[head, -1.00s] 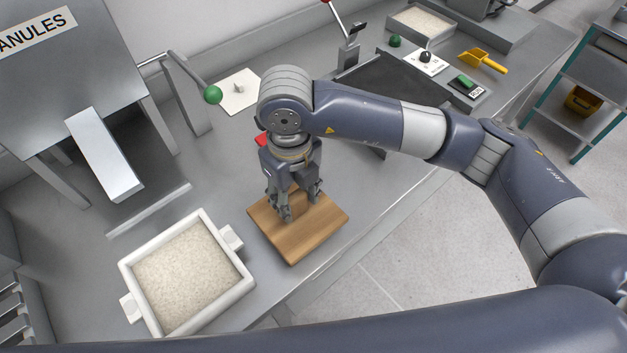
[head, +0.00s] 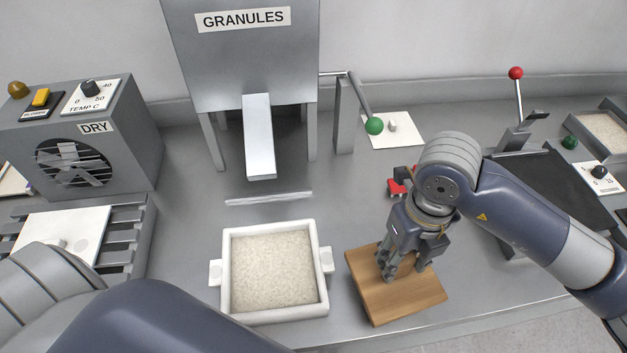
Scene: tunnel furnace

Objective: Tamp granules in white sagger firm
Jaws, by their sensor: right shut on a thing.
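The white sagger (head: 226,272) stands on the bench below the hopper chute, a square open box with a lug on each side. It is filled with pale granules (head: 272,272), whose surface looks fairly level. The wooden tamping board (head: 412,303) is just right of the sagger, apart from its right lug, flat and turned slightly. My right gripper (head: 403,272) points down over the board and is shut on its grip, which the fingers hide. I cannot tell whether the board touches the bench. My left arm crosses the lower left, with its gripper out of view.
The granules hopper (head: 245,60) with its chute (head: 258,140) stands behind the sagger. A green-knobbed lever (head: 374,125) is to its right. A dryer (head: 80,140) and slatted rack (head: 145,215) are at left. A red item (head: 397,187) lies behind my right gripper.

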